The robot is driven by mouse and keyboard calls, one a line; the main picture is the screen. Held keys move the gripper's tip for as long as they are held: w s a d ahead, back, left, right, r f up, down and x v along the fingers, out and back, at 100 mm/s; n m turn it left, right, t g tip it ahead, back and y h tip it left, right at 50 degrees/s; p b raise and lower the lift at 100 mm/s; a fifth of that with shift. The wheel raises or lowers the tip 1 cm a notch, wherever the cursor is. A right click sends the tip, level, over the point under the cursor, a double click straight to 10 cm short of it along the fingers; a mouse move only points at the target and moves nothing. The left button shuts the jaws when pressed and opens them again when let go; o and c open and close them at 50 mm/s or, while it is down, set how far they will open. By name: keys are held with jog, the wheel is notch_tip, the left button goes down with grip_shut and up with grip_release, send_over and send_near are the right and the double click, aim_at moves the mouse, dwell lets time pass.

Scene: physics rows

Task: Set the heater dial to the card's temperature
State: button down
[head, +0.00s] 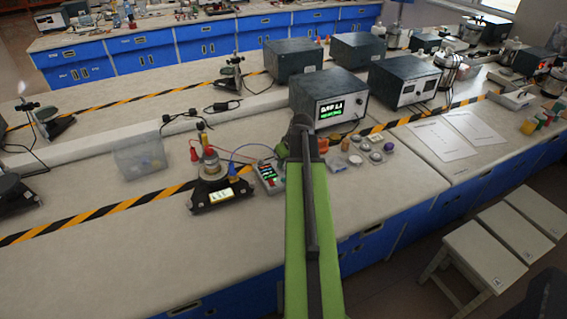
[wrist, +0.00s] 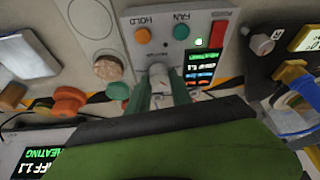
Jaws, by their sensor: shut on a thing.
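My gripper (wrist: 160,90) is shut on the dial, one teal finger on each side. In the head view the panel is a small box (head: 268,178) left of my green arm, which hides the gripper. I cannot tell which item is the card.
A dark instrument (head: 328,98) behind has a lit green screen, partly reading "HEATING" in the wrist view. A black-based device (head: 210,195) with a pale yellow readout stands left, with wires. Small pots and discs (head: 375,155) lie right. The front left bench is clear.

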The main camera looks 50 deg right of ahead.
jog(key=m+h, duration=0.1)
jog(key=m, duration=0.2)
jog(key=m+g+h, duration=0.1)
jog(key=m, duration=0.3)
jog(key=shift+w+a+g, duration=0.15)
jog(key=shift+a+g, duration=0.05)
jog(key=shift+g, duration=0.1)
jog(key=m+g, duration=0.1)
jog(key=m, duration=0.3)
jog(key=shift+w+a+h, duration=0.1)
jog(key=shift+h, duration=0.3)
jog(key=m+g, duration=0.1)
jog(key=m, duration=0.2)
jog(key=shift+w+m, duration=0.1)
jog(key=shift+m, duration=0.2)
jog(key=m+g, duration=0.1)
jog(key=m, duration=0.1)
jog(key=m+g, duration=0.1)
jog(key=m, duration=0.3)
jog(key=shift+w+g, duration=0.25)
jog(key=shift+g, duration=0.15)
jog(key=m, duration=0.2)
jog(key=m+g+y, duration=0.1)
jog(key=m, duration=0.2)
jog(key=shift+d+m+g, duration=0.2)
jog(key=shift+m+g, duration=0.1)
jog(key=shift+y, duration=0.3)
